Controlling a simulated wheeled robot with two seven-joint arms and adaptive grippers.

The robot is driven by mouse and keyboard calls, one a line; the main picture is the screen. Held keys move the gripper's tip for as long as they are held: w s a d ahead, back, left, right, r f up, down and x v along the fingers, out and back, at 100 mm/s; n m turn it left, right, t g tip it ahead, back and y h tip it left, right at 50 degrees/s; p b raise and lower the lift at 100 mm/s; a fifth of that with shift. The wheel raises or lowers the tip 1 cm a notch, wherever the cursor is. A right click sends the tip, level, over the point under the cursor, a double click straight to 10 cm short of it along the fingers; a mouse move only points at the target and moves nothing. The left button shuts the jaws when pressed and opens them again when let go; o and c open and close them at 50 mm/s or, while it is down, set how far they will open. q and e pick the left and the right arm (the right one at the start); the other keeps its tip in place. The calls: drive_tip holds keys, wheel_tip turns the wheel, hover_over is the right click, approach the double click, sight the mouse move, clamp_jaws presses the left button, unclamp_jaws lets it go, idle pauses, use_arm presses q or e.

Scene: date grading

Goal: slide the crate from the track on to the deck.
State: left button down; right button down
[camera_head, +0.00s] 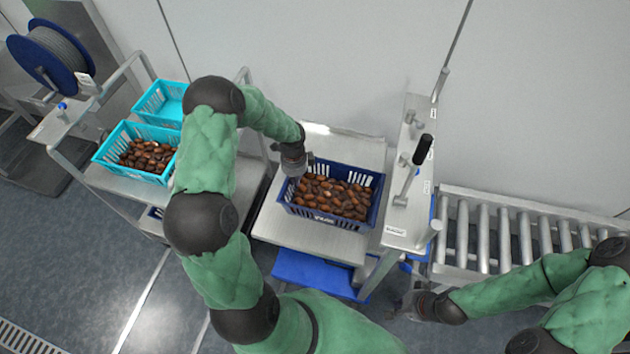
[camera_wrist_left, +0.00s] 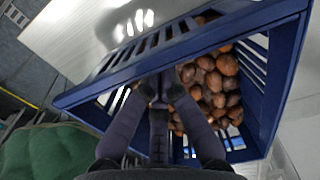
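A dark blue slatted crate (camera_head: 327,217) filled with brown dates sits on the flat metal deck (camera_head: 300,233), left of the upright panel. The roller track (camera_head: 500,235) lies right of that panel, with no crate on its visible part. My left gripper (camera_head: 299,172) is at the crate's far left corner. In the left wrist view its fingertips (camera_wrist_left: 162,91) are close together at the crate wall (camera_wrist_left: 200,42), overlapping the rim. They look shut, with nothing clearly pinched between them. My right gripper (camera_head: 405,305) is low beside the track's near left end; its fingers are too small to read.
A metal panel with a black-handled lever (camera_head: 422,150) stands between deck and track. A cart at left holds a turquoise crate of dates (camera_head: 110,150) and an empty-looking turquoise crate (camera_head: 160,98). A blue cable reel (camera_head: 45,55) is at far left. Some bare deck lies around the crate.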

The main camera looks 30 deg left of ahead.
sight(287, 177)
use_arm(q)
drive_tip(key=a, duration=0.2)
drive_tip(key=s+a, duration=0.1)
drive_tip(key=shift+a+p, duration=0.3)
drive_tip(key=shift+a, duration=0.1)
use_arm(e)
drive_tip(key=shift+r, duration=0.45)
use_arm(q)
drive_tip(key=shift+d, duration=0.1)
